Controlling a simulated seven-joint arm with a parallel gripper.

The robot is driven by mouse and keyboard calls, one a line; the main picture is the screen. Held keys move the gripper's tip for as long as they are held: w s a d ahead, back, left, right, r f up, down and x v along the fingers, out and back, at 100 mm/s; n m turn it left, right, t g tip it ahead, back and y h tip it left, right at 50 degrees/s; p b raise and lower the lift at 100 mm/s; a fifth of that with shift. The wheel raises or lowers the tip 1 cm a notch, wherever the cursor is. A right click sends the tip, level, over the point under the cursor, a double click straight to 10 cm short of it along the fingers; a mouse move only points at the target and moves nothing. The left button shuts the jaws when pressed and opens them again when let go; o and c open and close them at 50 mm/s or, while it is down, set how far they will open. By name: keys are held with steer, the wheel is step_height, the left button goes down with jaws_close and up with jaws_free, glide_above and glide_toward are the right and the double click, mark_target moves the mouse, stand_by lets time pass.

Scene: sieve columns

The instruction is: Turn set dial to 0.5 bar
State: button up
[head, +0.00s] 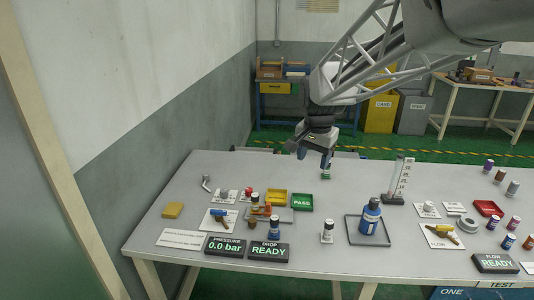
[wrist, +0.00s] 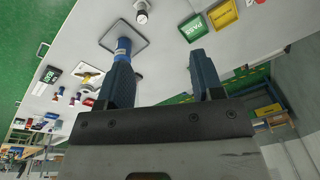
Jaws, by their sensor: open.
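The pressure display (head: 225,247) at the front left of the table reads 0.0 bar. I cannot tell for sure which part is the set dial. A small white fitting with a dark top (head: 327,232) stands alone right of the displays; a similar white round piece with a dark knob (wrist: 141,12) shows in the wrist view. A blue-handled valve (head: 220,214) lies on a white card behind the pressure display. My gripper (head: 314,158) is open and empty, raised above the back middle of the table. Its two blue fingers (wrist: 163,78) are apart in the wrist view.
A blue bottle (head: 370,217) stands in a grey tray (head: 352,236). A white column (head: 402,178) stands behind it. The green PASS tray (head: 302,202), yellow tray (head: 276,196) and READY display (head: 268,251) are at left. The table middle is mostly clear.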

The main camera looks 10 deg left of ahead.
steer(key=w+a+f+m, duration=0.2)
steer(key=w+a+f, duration=0.2)
steer(key=w+a, duration=0.4)
steer(key=m+g, duration=0.1)
steer(key=m, duration=0.3)
glide_above(226, 190)
steer(key=f, duration=2.2)
steer(key=shift+d, duration=0.25)
steer(key=shift+a+f, duration=0.25)
steer(key=shift+a, duration=0.05)
steer(key=shift+f, duration=0.1)
steer(key=shift+f, duration=3.8)
steer(key=c, duration=0.9)
